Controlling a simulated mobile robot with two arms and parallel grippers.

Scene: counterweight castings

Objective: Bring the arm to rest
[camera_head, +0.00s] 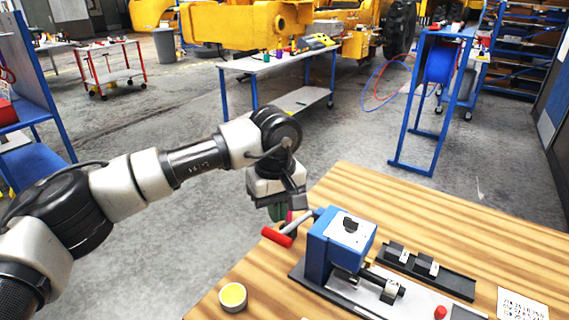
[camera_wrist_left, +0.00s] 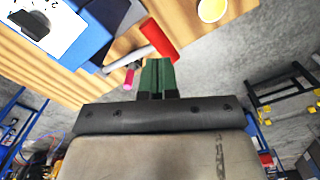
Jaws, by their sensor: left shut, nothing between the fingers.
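My left arm comes in from the left in the head view. Its left gripper (camera_head: 279,211) hangs at the left edge of the wooden table (camera_head: 450,225), close to the red-handled lever (camera_head: 277,237) of a blue machine (camera_head: 318,245). In the left wrist view the green fingers of the gripper (camera_wrist_left: 157,78) are together with nothing between them. The red handle (camera_wrist_left: 161,40) and the blue machine (camera_wrist_left: 85,35) lie just beyond the fingertips. I cannot tell whether the fingers touch the lever. My right gripper is in neither view.
On the table are a cup with yellow contents (camera_head: 233,296), a black rail with small metal blocks (camera_head: 428,270), a red button (camera_head: 440,312) and a printed card (camera_head: 522,304). Grey floor (camera_head: 200,120) is open behind the arm. A white-topped bench (camera_head: 262,66) and a blue stand (camera_head: 409,110) stand farther back.

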